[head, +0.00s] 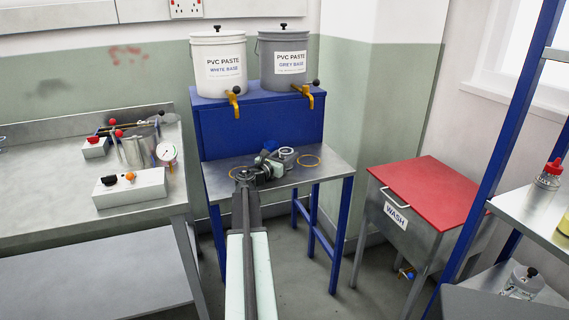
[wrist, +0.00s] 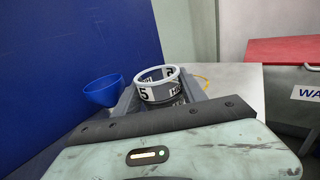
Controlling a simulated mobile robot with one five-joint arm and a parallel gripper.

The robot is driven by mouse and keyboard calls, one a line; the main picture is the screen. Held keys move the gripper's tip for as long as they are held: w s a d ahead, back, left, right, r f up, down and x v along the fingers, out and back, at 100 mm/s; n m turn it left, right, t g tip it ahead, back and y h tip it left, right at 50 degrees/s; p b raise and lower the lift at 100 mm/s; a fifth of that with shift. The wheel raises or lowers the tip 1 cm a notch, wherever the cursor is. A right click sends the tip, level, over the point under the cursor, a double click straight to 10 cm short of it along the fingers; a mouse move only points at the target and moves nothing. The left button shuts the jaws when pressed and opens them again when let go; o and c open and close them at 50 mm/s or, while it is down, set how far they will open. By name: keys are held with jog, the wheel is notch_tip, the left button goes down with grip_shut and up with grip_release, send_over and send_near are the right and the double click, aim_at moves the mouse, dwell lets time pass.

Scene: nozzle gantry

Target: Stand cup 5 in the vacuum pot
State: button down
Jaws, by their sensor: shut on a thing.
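Cup 5 (wrist: 158,88) is a short cup with a white rim and a black-and-white label reading 5, and looks upright in the wrist view. My gripper (wrist: 165,100) is shut on it, with the jaws at its sides and its lower part hidden. In the head view, the cup (head: 287,152) and my gripper (head: 279,165) are at the small metal table under the paste pails. I cannot tell whether the cup touches the table. The vacuum pot (head: 138,151) looks like the metal cylinder on the left bench, beside a round gauge (head: 167,152).
A blue funnel (wrist: 107,91) is just left of the jaws. A yellow ring (head: 308,161) lies on the table (head: 328,172). Pails with yellow taps (head: 234,103) stand above. A control box (head: 130,190) sits on the left bench; a red-lidded wash tank (head: 425,187) stands right.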

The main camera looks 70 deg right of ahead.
jog(key=shift+w+f, duration=0.15)
jog(key=shift+f, duration=0.2)
jog(key=c, duration=0.7)
grip_release()
jog(key=shift+o, duration=0.2)
